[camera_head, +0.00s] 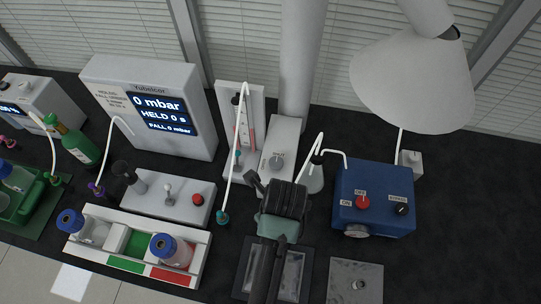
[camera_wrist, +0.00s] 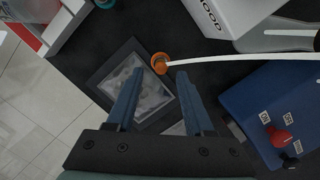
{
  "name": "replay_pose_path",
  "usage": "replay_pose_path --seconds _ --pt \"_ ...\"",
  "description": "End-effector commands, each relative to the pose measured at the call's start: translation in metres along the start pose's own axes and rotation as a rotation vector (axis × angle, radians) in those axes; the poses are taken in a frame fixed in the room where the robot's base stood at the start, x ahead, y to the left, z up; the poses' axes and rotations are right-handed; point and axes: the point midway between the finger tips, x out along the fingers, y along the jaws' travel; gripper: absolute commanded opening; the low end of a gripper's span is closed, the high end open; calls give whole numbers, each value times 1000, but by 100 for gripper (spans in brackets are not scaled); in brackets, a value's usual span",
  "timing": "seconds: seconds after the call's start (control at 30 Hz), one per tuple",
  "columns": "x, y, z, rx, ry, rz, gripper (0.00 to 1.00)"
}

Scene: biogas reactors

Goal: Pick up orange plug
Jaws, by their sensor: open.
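The orange plug (camera_wrist: 159,62) shows in the wrist view as a small orange ring at the end of a white tube (camera_wrist: 245,61), beside the edge of a dark-framed grey plate (camera_wrist: 151,100). My gripper (camera_wrist: 160,74) is open. Its two blue-grey fingers point toward the plug, which appears centred just beyond the gap between the fingertips. Nothing is held between them. I cannot tell the height of the fingertips above the surface. In the head view my gripper stands over the middle front of the bench, and I cannot make out the plug there.
A blue box (camera_head: 374,208) with red and black knobs stands close on the right. A white rack (camera_head: 121,227) with blue-capped bottles and a grey switch box (camera_head: 164,197) are at left. A white lamp shade (camera_head: 412,78) overhangs the back right. The far-right bench is clear.

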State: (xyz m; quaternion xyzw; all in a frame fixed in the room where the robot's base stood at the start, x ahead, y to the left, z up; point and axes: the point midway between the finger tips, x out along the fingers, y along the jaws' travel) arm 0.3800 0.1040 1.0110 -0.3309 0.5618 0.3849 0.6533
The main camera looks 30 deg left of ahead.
Motion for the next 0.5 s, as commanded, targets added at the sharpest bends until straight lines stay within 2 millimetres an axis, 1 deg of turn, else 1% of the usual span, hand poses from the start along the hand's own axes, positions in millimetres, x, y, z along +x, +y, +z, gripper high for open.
replay_pose_path --seconds 0.2,0.3,0.5 --pt "28 -1 -1 0 3 2 53" --pt "36 -1 -2 0 2 1 53" --pt "40 -1 -1 0 0 -1 53"
